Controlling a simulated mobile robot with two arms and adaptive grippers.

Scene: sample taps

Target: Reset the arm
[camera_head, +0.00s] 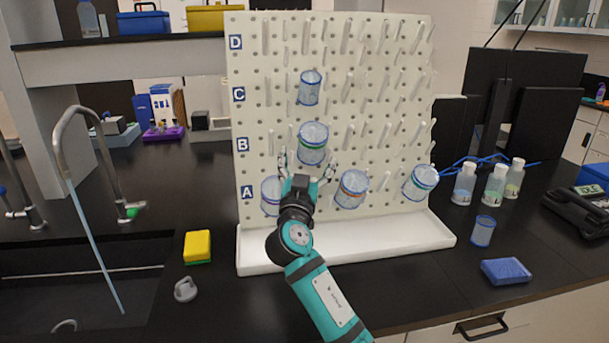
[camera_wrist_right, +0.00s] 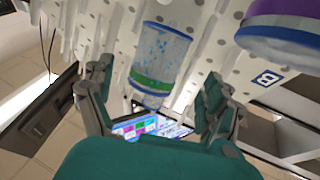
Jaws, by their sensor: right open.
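My right gripper (camera_head: 307,157) is open in front of the white pegboard (camera_head: 270,90), its two fingers spread and pointing up. A clear beaker with blue and green bands (camera_head: 313,143) hangs on a peg in row B, just above and between the fingertips in the head view. In the right wrist view a clear beaker with a green band (camera_wrist_right: 160,60) shows between the open fingers (camera_wrist_right: 158,80); I cannot tell whether they touch it. A purple-rimmed vessel (camera_wrist_right: 285,30) is close at the upper right there. My left gripper is not in view.
More beakers hang in row C (camera_head: 310,88) and row A (camera_head: 352,189), (camera_head: 421,182). A white drip tray (camera_head: 350,243) lies below the board. A yellow sponge (camera_head: 198,246), sink tap (camera_head: 95,150), bottles (camera_head: 494,184), loose beaker (camera_head: 482,231) and blue block (camera_head: 506,271) surround it.

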